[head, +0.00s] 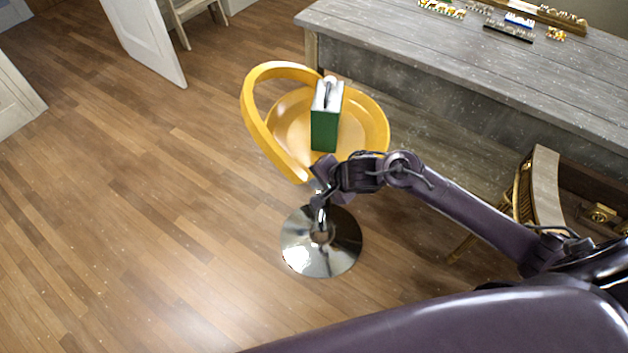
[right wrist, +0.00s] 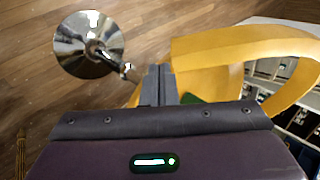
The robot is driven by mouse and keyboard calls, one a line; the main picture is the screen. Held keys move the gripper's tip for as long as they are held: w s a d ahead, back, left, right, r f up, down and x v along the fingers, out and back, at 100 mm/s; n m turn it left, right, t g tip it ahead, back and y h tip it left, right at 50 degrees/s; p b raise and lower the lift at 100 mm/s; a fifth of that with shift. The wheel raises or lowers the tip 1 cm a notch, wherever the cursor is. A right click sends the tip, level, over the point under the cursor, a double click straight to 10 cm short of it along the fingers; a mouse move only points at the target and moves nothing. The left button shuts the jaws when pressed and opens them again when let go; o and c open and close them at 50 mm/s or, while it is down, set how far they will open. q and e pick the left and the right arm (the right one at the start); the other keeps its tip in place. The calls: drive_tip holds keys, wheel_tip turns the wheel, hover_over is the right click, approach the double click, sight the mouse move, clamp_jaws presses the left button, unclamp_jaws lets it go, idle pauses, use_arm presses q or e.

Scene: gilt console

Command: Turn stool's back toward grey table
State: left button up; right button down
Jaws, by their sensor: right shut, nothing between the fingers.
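The yellow stool (head: 376,118) stands on a round chrome base (head: 305,256). Its looped back (head: 250,112) is on the left side of the seat, away from the grey table (head: 450,55). A green box (head: 325,130) with a pale top stands on the seat. My right gripper (head: 318,186) is shut and empty at the near edge of the seat, close to the lower end of the back; I cannot tell if it touches. In the right wrist view its fingers (right wrist: 158,84) point at the yellow stool (right wrist: 205,55). My left gripper is out of view.
The grey table holds several small ornaments (head: 508,32) at the back. A gilt chair (head: 540,185) stands at the right near my arm. A white door (head: 145,40) is at the upper left. The wooden floor left of the stool is clear.

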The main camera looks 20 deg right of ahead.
drive_tip(key=shift+w+a+f, duration=0.15)
drive_tip(key=shift+w+a, duration=0.1)
drive_tip(key=shift+w, duration=0.2)
